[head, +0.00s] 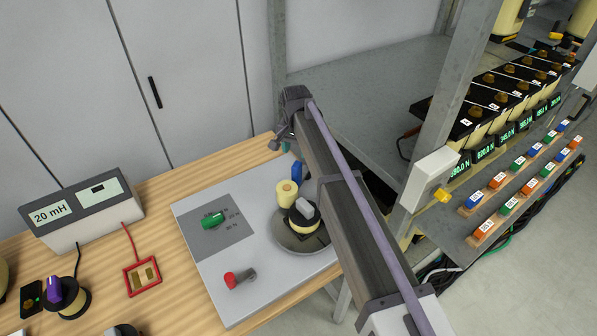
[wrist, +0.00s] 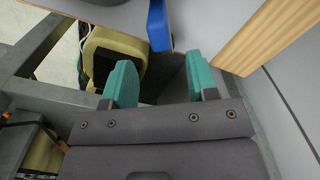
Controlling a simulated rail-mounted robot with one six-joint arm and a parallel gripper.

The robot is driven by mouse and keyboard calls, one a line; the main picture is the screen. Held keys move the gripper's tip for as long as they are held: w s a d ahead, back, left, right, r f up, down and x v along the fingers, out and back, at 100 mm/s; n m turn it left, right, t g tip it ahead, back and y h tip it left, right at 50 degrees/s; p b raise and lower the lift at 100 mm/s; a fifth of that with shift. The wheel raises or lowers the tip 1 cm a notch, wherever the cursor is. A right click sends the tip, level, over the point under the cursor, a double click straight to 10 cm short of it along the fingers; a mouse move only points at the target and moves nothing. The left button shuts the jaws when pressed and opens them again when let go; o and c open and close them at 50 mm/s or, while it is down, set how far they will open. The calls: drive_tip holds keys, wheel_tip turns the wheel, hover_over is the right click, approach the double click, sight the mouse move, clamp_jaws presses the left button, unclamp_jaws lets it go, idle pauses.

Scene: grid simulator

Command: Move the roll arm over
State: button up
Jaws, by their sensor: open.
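A light grey panel (head: 200,261) lies on the wooden bench. It carries a yellow roll (head: 286,194), an upright blue piece (head: 297,172) behind it, and a dark round recess (head: 289,241) holding a black and yellow spool with a grey top. A green knob (head: 213,219) and a red-ended knob (head: 240,279) sit to the left. I cannot tell which part is the roll arm. My gripper (wrist: 160,64) has teal fingers apart, with nothing between them. The blue piece shows beyond the fingertips in the wrist view (wrist: 158,27). My arm hides the panel's right side.
A metal shelf post (head: 454,105) and a rack with force displays (head: 481,150) are at right. White cabinet doors (head: 190,70) close off the back.

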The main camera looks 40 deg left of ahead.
sight(297, 164)
wheel_tip(297, 164, down, 9)
drive_tip(key=b, duration=0.7)
drive_tip(key=shift+w, duration=0.1)
drive_tip(key=shift+r, duration=0.15)
clamp_jaws()
